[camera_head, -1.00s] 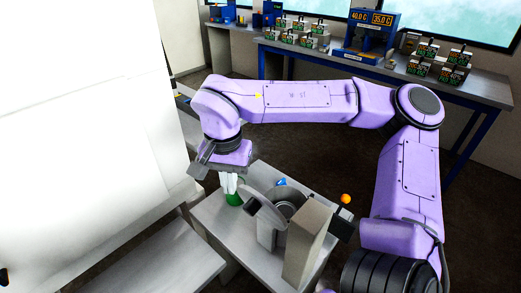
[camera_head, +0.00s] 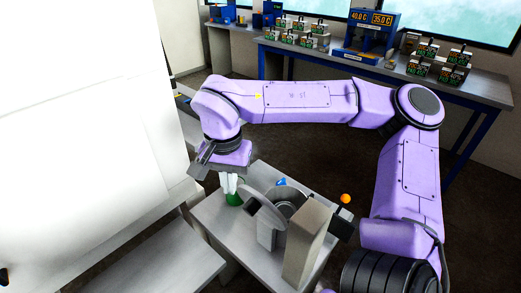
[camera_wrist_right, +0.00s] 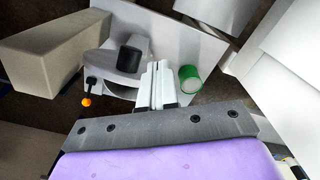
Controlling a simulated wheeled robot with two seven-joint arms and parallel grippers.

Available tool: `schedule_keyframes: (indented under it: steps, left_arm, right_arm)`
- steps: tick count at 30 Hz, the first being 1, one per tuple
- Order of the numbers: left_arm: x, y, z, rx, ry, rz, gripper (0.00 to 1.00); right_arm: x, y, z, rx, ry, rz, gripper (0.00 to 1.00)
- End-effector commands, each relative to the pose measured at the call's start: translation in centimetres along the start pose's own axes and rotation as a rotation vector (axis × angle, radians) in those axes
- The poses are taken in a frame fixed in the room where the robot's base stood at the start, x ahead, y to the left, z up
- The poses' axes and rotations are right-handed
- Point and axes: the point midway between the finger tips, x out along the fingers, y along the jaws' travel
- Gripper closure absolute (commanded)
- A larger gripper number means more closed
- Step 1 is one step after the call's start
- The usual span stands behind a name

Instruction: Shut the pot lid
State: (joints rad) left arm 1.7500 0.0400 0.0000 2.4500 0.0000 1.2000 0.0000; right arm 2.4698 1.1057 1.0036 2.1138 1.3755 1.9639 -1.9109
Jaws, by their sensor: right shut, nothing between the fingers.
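The metal pot (camera_head: 286,199) stands on a small grey table. Its round grey lid (camera_head: 262,207) is tilted up at the pot's left side, so the pot's mouth shows open. A dark knob (camera_head: 252,205) sits on the lid's outer face; the knob also shows in the right wrist view (camera_wrist_right: 130,59). My right gripper (camera_head: 230,192) points down just left of the lid, apart from it. Its pale fingers are shut and empty, and they also show in the right wrist view (camera_wrist_right: 155,66). My left gripper is not in view.
A green cylinder (camera_head: 236,199) stands close by the right fingers. A tall beige block (camera_head: 308,245) stands in front of the pot, and an orange ball on a dark lever (camera_head: 345,199) is to its right. The small table (camera_head: 212,219) has bare room at front left.

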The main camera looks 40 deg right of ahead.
Motion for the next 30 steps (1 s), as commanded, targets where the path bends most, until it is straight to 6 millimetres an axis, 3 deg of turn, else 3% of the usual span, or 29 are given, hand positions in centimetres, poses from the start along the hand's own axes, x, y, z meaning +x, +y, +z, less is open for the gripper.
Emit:
schedule_keyframes:
  steps: [21, 30]
  left_arm:
    - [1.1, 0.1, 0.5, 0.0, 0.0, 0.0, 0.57]
    - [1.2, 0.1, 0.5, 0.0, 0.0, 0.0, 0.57]
  right_arm:
    - [5.2, 0.0, 0.0, 0.0, 0.0, 0.001, 1.0]
    - [5.9, 0.0, 0.0, 0.0, 0.0, 0.0, 1.0]
